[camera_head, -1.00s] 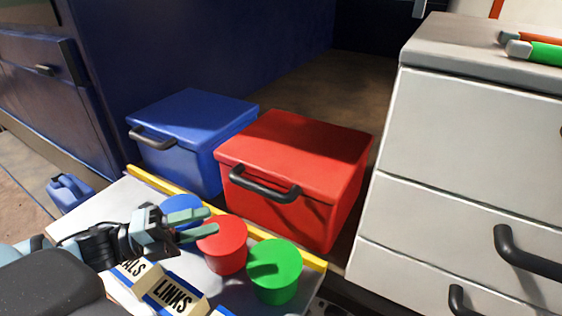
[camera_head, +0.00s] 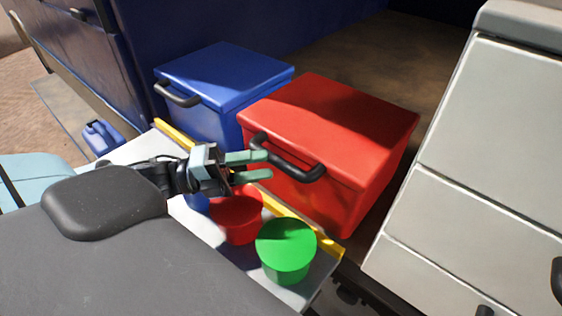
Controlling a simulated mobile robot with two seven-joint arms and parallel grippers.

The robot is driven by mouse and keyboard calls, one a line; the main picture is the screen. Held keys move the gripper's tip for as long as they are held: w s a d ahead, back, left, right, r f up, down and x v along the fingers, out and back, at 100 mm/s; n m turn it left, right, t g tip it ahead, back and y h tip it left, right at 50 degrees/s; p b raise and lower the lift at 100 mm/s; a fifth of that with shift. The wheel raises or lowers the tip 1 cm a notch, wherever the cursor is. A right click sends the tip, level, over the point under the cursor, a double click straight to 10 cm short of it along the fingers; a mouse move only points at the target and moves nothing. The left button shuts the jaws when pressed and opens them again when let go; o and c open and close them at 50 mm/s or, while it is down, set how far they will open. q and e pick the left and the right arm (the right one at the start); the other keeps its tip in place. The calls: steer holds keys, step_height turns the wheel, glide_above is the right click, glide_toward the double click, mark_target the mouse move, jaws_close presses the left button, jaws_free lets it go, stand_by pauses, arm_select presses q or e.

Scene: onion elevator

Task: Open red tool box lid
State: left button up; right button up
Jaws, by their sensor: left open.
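The red tool box (camera_head: 345,120) stands with its lid shut, its front facing me. A black handle (camera_head: 287,158) sits on the front of its lid. My left gripper (camera_head: 268,165) is open, with its two greenish fingers pointing right. In the picture the fingertips overlap the left part of the handle; I cannot tell whether they touch it. Nothing shows between the fingers. My right gripper is not in view.
A blue box (camera_head: 222,78) stands left of the red one. A red canister (camera_head: 238,218) and a green canister (camera_head: 287,248) stand on the tray with a yellow edge (camera_head: 325,242). A white drawer cabinet (camera_head: 480,170) stands close on the right. A blue jug (camera_head: 101,137) is at left.

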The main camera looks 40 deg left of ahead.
mark_target(279, 163)
arm_select(q)
steer(key=shift+b+x, duration=0.4)
steer(key=shift+x, duration=1.9)
jaws_close()
